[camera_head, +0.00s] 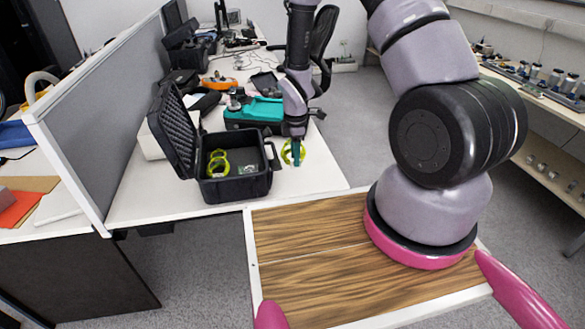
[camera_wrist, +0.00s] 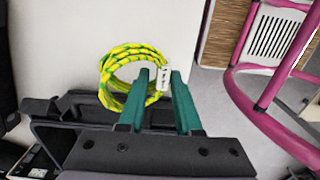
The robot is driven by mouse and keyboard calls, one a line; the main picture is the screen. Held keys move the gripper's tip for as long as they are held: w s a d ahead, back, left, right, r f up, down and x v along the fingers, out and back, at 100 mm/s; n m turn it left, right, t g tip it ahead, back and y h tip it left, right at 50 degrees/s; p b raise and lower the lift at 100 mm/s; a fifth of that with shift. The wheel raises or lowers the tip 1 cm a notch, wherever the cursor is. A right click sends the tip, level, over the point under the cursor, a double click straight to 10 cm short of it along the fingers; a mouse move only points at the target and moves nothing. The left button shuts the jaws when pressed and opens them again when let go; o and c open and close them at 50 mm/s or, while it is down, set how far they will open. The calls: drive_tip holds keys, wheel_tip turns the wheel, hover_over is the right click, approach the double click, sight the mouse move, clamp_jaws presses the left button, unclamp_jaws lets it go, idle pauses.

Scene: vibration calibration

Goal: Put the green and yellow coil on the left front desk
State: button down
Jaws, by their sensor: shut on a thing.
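The green and yellow coil (camera_wrist: 128,75) shows in the wrist view as a striped loop with a white tag. My gripper (camera_wrist: 163,75) has its green fingers shut on the coil at the tag side. In the head view my gripper (camera_head: 297,152) points down over the white desk (camera_head: 315,178), just right of the open black case, with the coil (camera_head: 287,153) at its fingertips. Whether the coil touches the desk is not clear. The fingers partly hide the coil.
The open black case (camera_head: 236,188) stands close left of my gripper, with another yellow-green coil (camera_head: 217,162) inside. A teal device (camera_head: 254,112) lies behind. A grey partition (camera_head: 105,122) borders the desk at left. The desk's front right corner is clear.

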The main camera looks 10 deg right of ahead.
drive_tip(key=shift+f, duration=3.55)
drive_tip(key=shift+f, duration=0.1)
drive_tip(key=c, duration=0.6)
unclamp_jaws()
wheel_tip(320, 180, up, 12)
drive_tip(key=shift+r, duration=0.2)
